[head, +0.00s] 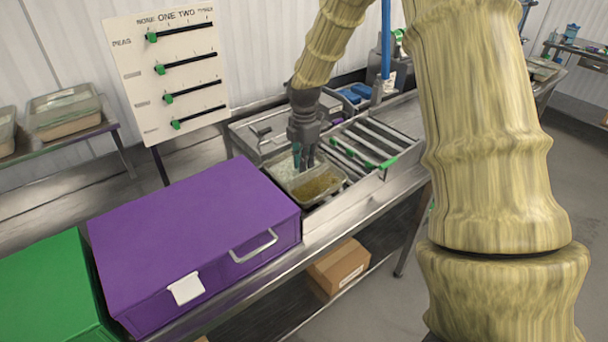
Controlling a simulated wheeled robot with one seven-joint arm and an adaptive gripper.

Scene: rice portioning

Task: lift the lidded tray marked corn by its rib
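A clear tray (325,190) sits in the steel counter, with a pale filling on its left side and a yellow-brown filling on its right. I cannot read any corn mark on it, and I cannot tell whether a lid covers it. My gripper (304,164) points down at the back middle of this tray, where the two fillings meet. Its fingers hide the rib there. The fingers look close together, but whether they grip the rib or only stand by it is too small to tell.
A purple box (180,230) and a green box (50,290) stand on the counter at the left. A slider board (170,80) rises behind them. Rails with green ends (365,150) lie right of the tray. Other clear trays (62,112) stand at far left.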

